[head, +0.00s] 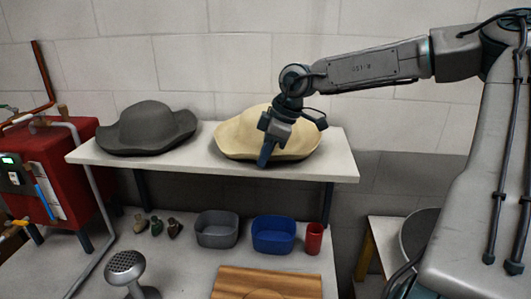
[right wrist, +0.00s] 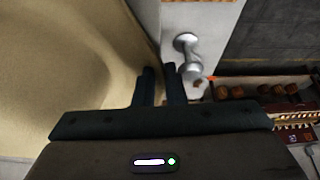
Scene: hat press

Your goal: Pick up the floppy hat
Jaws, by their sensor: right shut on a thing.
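A cream floppy hat (head: 237,138) with a wide wavy brim lies on the right half of a white raised shelf (head: 195,163). My right gripper (head: 266,158) comes down at the hat's front brim and is shut on it. In the right wrist view, the cream brim (right wrist: 62,70) fills the left side and its edge runs in between the two close fingers (right wrist: 160,82). The arm hides part of the crown. A dark grey floppy hat (head: 148,125) lies on the shelf's left half, apart from the gripper. My left gripper is not in view.
Below the shelf are a grey bin (head: 217,232), a blue bin (head: 273,237), a red cup (head: 314,240) and a wooden board (head: 265,285). A metal knob-like stand (head: 128,268) is at the front. A red machine (head: 50,165) stands left.

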